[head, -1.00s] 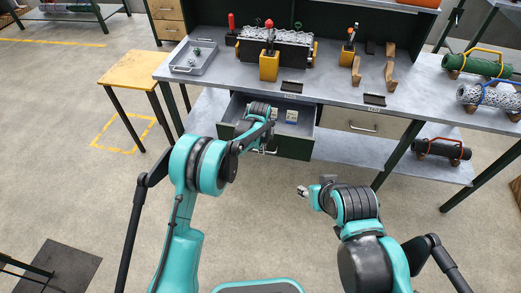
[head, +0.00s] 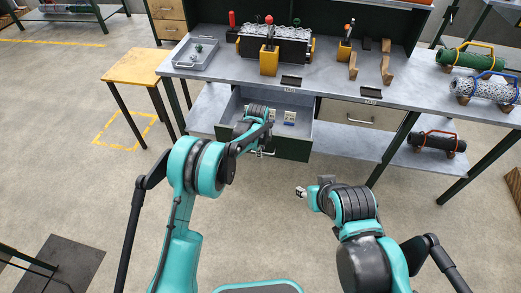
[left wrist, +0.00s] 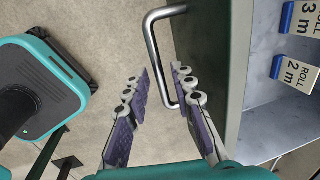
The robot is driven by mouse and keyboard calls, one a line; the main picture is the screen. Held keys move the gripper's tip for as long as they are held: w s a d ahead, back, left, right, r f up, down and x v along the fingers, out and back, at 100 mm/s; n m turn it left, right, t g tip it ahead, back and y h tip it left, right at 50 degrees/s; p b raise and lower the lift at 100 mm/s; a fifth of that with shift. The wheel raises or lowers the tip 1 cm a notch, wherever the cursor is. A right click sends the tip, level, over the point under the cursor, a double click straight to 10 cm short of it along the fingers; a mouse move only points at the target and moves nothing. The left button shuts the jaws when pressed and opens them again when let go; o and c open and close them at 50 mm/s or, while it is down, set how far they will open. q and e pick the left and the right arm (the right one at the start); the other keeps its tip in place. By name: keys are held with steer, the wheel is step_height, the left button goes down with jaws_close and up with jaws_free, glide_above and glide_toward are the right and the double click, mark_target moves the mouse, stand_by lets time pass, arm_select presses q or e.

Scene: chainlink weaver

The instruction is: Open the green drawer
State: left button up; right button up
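The green drawer (head: 285,146) under the workbench stands pulled out, with labelled cards inside. Its metal handle (left wrist: 157,48) shows in the left wrist view on the dark green front. My left gripper (left wrist: 161,78) is at the handle, its fingers parted with the bar between them. One finger sits between the bar and the drawer front; the other is on the outer side, with a visible gap. In the head view my left arm hides most of this gripper and part of the drawer. My right gripper (head: 301,192) hangs apart over the floor; its fingers are too small to read.
A light-fronted drawer (head: 347,115) is shut to the right. The bench top (head: 215,84) carries a grey tray (head: 184,60), a yellow block (head: 269,62) and chain rolls. A yellow side table (head: 136,65) stands left. The floor before the bench is clear.

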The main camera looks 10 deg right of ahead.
arm_select(q)
step_height(320, 180, up, 12)
steer(key=s, duration=0.2)
steer(key=shift+a, duration=0.35)
steer(key=shift+f, duration=0.1)
stand_by(0.4)
steer(key=s+a+r+n+t, duration=0.2)
steer(key=s+a+r+n, duration=0.8)
steer(key=s+a+r, duration=0.3)
steer(key=s+a+f+n+t, duration=0.1)
steer(key=s+a+n, duration=0.4)
steer(key=s, duration=0.4)
steer(key=s+a+f+n+t, duration=0.1)
steer(key=s+a+n+t, duration=0.1)
steer(key=s+a+n, duration=0.4)
steer(key=s, duration=0.3)
steer(key=shift+a+f+n+y, duration=0.15)
steer(key=shift+f+n+y, duration=0.2)
steer(key=shift+n+y, duration=0.05)
